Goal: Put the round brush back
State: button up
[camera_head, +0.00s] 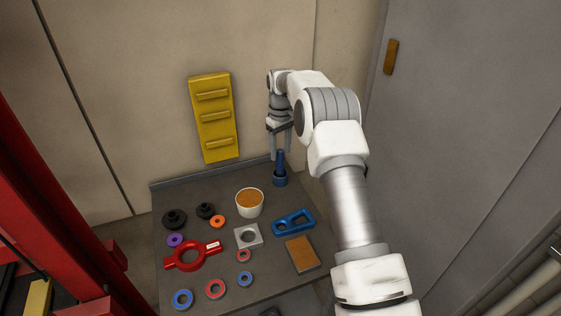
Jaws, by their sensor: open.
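A dark blue upright piece (280,171), with a narrow stem above a wider round base, stands at the back right of the grey table (203,279). It looks like the round brush in a holder, but I cannot tell where one ends and the other begins; no bristles show. My gripper (281,153) points down at the top of this piece. Its two fingers are apart, one on each side of the stem's top in the picture. I cannot tell whether they touch it.
A white cup (243,211) with an orange-brown top, a blue two-opening part (304,218), a brown block (302,253), a grey square part (240,235), a red ring with handles (176,260) and several small rings share the table. A yellow rack (214,128) hangs behind.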

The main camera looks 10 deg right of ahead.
notch_tip(320, 180, up, 6)
jog(key=shift+r, duration=0.1)
jog(key=s+r+m+t, duration=0.2)
jog(key=s+r+t, duration=0.1)
jog(key=s+r, duration=1.5)
jog(key=s+f+m+t, duration=0.2)
jog(key=s+m, duration=0.1)
jog(key=s, duration=2.2)
jog(key=shift+f+m+t, duration=0.2)
jog(key=shift+m+t, duration=0.1)
jog(key=shift+m, duration=0.1)
jog(key=shift+s, duration=0.15)
